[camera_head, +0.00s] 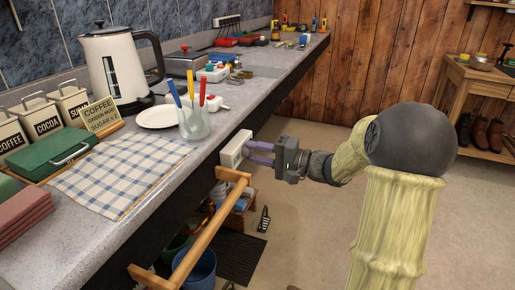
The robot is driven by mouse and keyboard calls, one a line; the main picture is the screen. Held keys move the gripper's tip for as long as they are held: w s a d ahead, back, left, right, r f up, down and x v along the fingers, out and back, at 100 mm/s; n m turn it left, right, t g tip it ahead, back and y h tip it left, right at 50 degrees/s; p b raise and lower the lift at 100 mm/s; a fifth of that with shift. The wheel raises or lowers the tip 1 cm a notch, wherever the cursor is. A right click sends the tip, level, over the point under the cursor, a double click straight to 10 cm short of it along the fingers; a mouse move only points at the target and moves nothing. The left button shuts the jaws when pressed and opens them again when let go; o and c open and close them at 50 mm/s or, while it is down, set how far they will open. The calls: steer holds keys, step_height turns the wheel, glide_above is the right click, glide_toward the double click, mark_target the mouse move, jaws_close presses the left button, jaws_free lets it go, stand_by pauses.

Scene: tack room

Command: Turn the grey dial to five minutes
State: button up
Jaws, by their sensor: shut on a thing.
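A white box (235,149) is fixed at the front edge of the counter, in the middle of the view. My gripper (250,153) reaches it from the right, its two purplish fingers pointing left at the box's face. The fingers are shut on the grey dial there. The dial itself is mostly hidden by the fingers and too small to make out. Its marks and setting cannot be read.
A wooden rail (205,232) runs along the counter front just below the box. The counter holds a glass of coloured sticks (194,122), a white plate (157,117), a kettle (113,68) and a checked cloth (118,172). Floor to the right is open.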

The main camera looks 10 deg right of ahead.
steer(key=m+p, duration=0.4)
steer(key=m, duration=0.1)
steer(key=shift+r+m, duration=0.2)
steer(key=shift+m, duration=0.1)
steer(key=m+p, duration=0.5)
steer(key=p, duration=0.1)
steer(key=shift+m, duration=0.3)
steer(key=m+p, duration=0.5)
steer(key=p, duration=0.2)
steer(key=shift+a+p, duration=0.1)
steer(key=shift+p, duration=0.3)
steer(key=m+p, duration=0.5)
steer(key=p, duration=0.2)
steer(key=shift+s+m, duration=0.15)
steer(key=shift+m, duration=0.25)
steer(key=m+p, duration=0.4)
steer(key=p, duration=0.1)
steer(key=m+p, duration=0.5)
steer(key=shift+a+f+m, duration=0.1)
steer(key=shift+m, duration=0.3)
steer(key=m+p, duration=0.2)
steer(key=m, duration=0.3)
steer(key=shift+s+p, duration=0.1)
steer(key=shift+p, duration=0.2)
steer(key=m+p, duration=0.1)
steer(key=m, duration=0.5)
